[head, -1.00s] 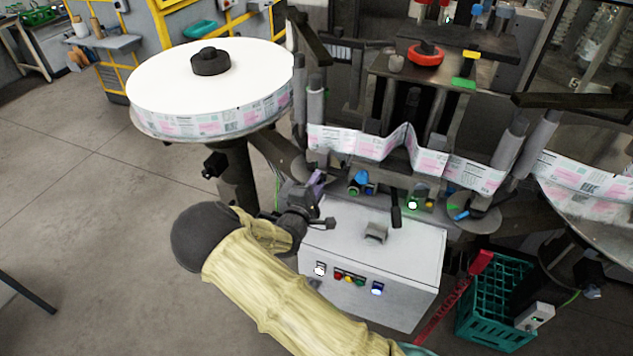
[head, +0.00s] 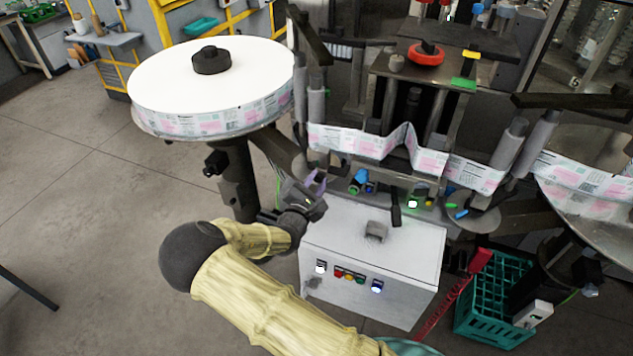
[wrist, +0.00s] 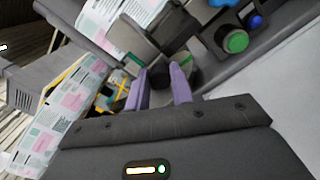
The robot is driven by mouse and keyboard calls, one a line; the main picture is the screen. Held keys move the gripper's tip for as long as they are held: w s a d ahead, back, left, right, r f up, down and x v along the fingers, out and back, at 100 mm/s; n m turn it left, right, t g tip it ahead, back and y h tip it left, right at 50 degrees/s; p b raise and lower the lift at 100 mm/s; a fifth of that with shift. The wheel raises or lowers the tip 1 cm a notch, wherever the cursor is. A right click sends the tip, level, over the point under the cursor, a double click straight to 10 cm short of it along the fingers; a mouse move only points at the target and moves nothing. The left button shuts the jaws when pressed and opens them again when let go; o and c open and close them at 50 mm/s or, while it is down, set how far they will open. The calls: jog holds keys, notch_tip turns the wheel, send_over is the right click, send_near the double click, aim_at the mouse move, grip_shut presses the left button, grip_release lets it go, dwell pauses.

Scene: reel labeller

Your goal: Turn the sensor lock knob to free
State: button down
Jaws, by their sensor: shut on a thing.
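My gripper (head: 316,182) is at the front of the labelling machine, left of the blue and green controls. In the wrist view its two purple fingers (wrist: 159,72) stand on either side of a dark knob (wrist: 164,78), and it is shut on it. The knob is mostly hidden by the fingers, so I cannot read its setting. In the head view the gripper and wrist cover it.
The label web (head: 345,140) runs just above the gripper from the large reel (head: 160,85). A white control box (head: 405,250) stands below right. A green button (wrist: 236,41) sits near the fingers. A green crate (head: 490,325) is at right.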

dwell(0.4)
jog(key=c, duration=1.2)
grip_release()
jog(key=shift+f, duration=0.1)
jog(key=shift+s+a, duration=0.2)
jog(key=shift+s, duration=0.15)
jog(key=b+v, duration=0.4)
jog(key=v, duration=1.2)
jog(key=shift+s, duration=0.35)
